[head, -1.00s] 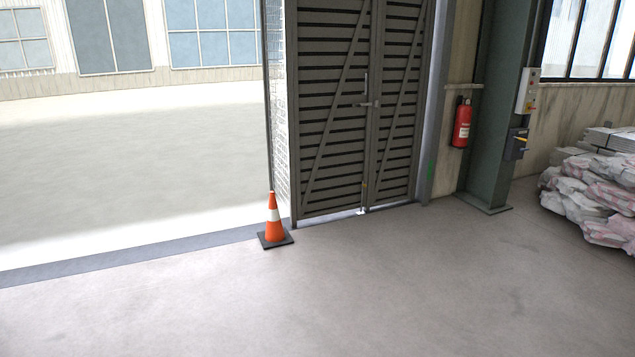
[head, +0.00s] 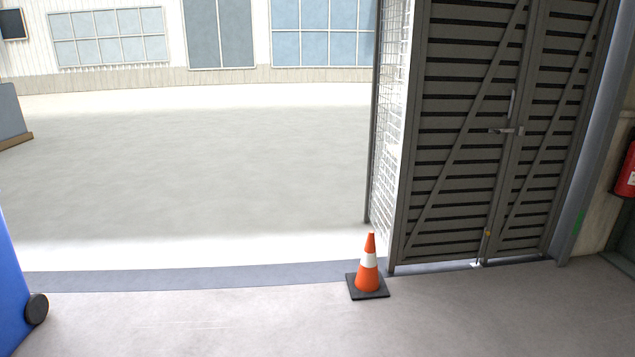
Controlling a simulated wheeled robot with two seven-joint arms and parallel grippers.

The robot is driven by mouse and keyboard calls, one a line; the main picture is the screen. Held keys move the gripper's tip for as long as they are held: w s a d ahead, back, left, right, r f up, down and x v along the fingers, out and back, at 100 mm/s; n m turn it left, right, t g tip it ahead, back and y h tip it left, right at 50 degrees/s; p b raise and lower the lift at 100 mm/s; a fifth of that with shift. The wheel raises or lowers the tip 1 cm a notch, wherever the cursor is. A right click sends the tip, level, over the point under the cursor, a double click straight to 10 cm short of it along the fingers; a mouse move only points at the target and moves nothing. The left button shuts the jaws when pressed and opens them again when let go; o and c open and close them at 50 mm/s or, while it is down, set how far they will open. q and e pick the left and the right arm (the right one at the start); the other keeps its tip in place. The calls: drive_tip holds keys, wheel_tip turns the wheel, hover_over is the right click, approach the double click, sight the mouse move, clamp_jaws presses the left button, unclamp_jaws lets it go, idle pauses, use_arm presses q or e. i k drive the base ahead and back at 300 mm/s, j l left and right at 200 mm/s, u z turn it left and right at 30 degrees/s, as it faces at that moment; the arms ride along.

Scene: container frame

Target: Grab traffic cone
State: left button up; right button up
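An orange traffic cone (head: 368,270) with a white band and a dark square base stands upright on the floor in the head view, a little right of the middle and low in the picture. It is beside the near left edge of a dark slatted door, at the threshold strip. Nothing covers the cone. Neither of my grippers shows in this view.
The dark slatted door (head: 490,140) and a wire mesh panel (head: 390,120) stand behind and right of the cone. A blue wheeled bin (head: 12,290) is at the left edge. A red extinguisher (head: 626,172) hangs at the right edge. The floor before the cone is clear.

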sight(368, 283)
drive_tip(key=i, duration=2.6)
drive_tip(key=i+z, duration=0.15)
drive_tip(key=i, duration=0.35)
drive_tip(key=i+j+z, duration=0.2)
drive_tip(key=i, duration=0.25)
drive_tip(key=i+j+z, duration=0.15)
drive_tip(key=i, duration=0.35)
drive_tip(key=i+j+z, duration=0.25)
drive_tip(key=i+z, duration=0.15)
drive_tip(key=i+j+z, duration=0.4)
drive_tip(key=i+j, duration=0.05)
drive_tip(key=i, duration=0.05)
